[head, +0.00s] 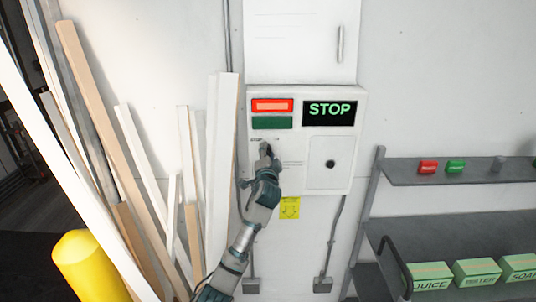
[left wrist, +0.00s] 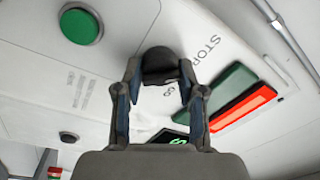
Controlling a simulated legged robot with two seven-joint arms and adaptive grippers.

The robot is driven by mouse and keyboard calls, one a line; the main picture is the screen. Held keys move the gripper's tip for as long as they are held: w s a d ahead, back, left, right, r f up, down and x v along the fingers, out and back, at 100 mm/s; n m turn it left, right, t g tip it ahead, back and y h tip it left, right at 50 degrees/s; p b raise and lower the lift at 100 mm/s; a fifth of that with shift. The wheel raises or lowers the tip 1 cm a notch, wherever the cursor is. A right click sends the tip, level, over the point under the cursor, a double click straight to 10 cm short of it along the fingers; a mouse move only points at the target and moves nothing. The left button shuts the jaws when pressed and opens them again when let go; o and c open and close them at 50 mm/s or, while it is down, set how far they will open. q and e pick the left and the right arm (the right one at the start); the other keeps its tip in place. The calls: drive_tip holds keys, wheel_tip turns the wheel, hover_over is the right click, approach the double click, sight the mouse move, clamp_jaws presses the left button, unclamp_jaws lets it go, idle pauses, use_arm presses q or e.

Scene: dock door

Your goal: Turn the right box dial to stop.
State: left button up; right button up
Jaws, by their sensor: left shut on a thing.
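The control box (head: 341,180) is a white panel on the wall. It carries a lit red lamp (head: 272,105), a dark green lamp (head: 272,123) and a display (head: 330,109) reading STOP in green. My left gripper (head: 265,158) reaches up to the panel below the lamps and hides the dial there. In the left wrist view, the fingers of my left gripper (left wrist: 160,90) are closed around the dark dial (left wrist: 160,62). STOP and GO labels are printed beside the dial. My right gripper is not in view.
White and tan boards (head: 225,150) lean on the wall close left of my arm. A yellow post (head: 88,265) stands lower left. A grey shelf (head: 480,220) with small buttons and green boxes is at right. The wrist view shows a green button (left wrist: 80,26) on the panel.

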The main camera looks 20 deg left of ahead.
use_arm(q)
drive_tip(key=o, duration=1)
drive_tip(key=shift+f, duration=0.5)
drive_tip(key=shift+c, duration=0.2)
drive_tip(key=shift+o, duration=0.8)
drive_tip(key=shift+a, duration=0.1)
drive_tip(key=shift+r, duration=0.15)
drive_tip(key=shift+a, duration=0.1)
drive_tip(key=v, duration=1.1)
drive_tip(key=shift+s+d, duration=0.3)
